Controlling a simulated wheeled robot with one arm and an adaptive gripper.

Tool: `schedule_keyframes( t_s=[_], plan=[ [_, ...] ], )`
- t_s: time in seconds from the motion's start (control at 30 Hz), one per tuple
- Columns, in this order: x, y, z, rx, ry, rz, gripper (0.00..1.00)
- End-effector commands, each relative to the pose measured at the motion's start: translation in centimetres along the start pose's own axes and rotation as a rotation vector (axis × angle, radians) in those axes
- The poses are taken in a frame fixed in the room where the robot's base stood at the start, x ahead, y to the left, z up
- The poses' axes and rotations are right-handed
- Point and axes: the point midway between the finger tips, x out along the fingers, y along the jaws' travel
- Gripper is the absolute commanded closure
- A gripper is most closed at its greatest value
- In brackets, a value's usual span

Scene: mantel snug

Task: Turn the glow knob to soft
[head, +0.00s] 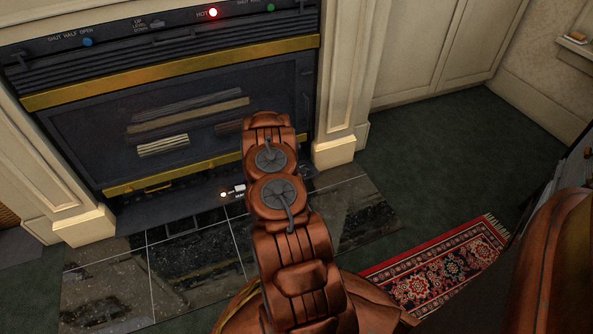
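The fireplace insert (85,128) is dark with brass trims, and my copper-coloured arm reaches up in front of it in the head view. A blue knob (87,42) sits on its top panel under the words "SHUT HALF OPEN". A green knob (270,7) sits further right on that panel, its lettering cut by the picture's top edge. No readable label names a glow knob or a soft setting. On the low ledge, a small lit lamp (223,194) and a white piece (239,190) show beside my arm, which hides part of the ledge. My gripper is not visible.
A red lamp (213,13) is lit beside "HOT", and a small switch (157,23) is left of it. Cream pillars (345,80) flank the insert. Dark hearth tiles (195,250) and a patterned rug (440,270) lie below. Green carpet (440,150) is clear at right.

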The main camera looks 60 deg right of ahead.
Motion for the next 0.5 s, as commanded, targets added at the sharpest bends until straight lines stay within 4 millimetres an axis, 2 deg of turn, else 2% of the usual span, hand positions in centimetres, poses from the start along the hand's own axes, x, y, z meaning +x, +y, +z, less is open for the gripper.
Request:
schedule_keyframes(
  t_s=[0.17, 0.5],
  plan=[
    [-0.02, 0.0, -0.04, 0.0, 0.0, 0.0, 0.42],
    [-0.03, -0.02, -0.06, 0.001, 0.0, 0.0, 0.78]
  ],
)
